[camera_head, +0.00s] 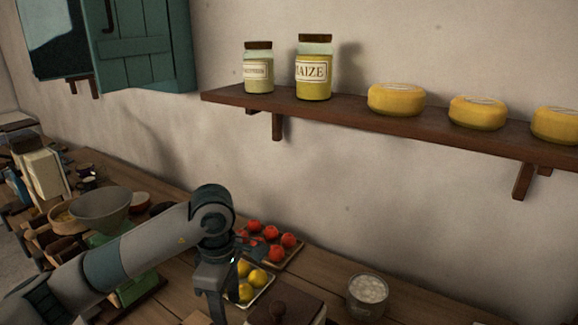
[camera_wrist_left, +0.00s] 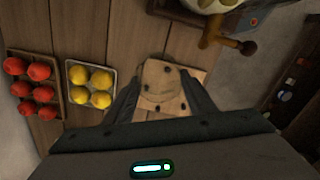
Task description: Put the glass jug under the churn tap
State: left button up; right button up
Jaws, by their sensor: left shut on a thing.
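My left gripper (camera_wrist_left: 158,98) points down over the wooden counter in the left wrist view. A faint, clear rounded shape, the glass jug (camera_wrist_left: 158,80), shows between its fingers, which are shut on it. A pale square board with dark spots (camera_wrist_left: 190,77) shows beneath and through the glass. In the head view my left gripper (camera_head: 214,300) hangs beside the yellow fruit, and the jug cannot be made out there. My right gripper is not in view.
A tray of red fruit (camera_head: 270,240) and a tray of yellow fruit (camera_head: 250,282) lie beside the gripper. A green mill with a grey hopper (camera_head: 100,208) stands left. A dark lidded box (camera_head: 285,308) and a white-filled jar (camera_head: 367,298) stand right. A shelf (camera_head: 350,119) is above.

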pick_arm(q)
jog(key=m, duration=0.1)
jog(key=s+a+m, duration=0.1)
jog(key=m, duration=0.2)
jog(key=shift+s+a+f, duration=0.1)
jog(key=shift+s+a, duration=0.2)
jog(key=shift+s, duration=0.1)
jog(key=s+a+f+m, duration=0.1)
jog(key=s+a+m, duration=0.3)
jog(key=m, duration=0.8)
jog(key=s, duration=0.2)
jog(key=shift+s, duration=0.4)
jog(key=shift+a, duration=0.1)
dwell(0.5)
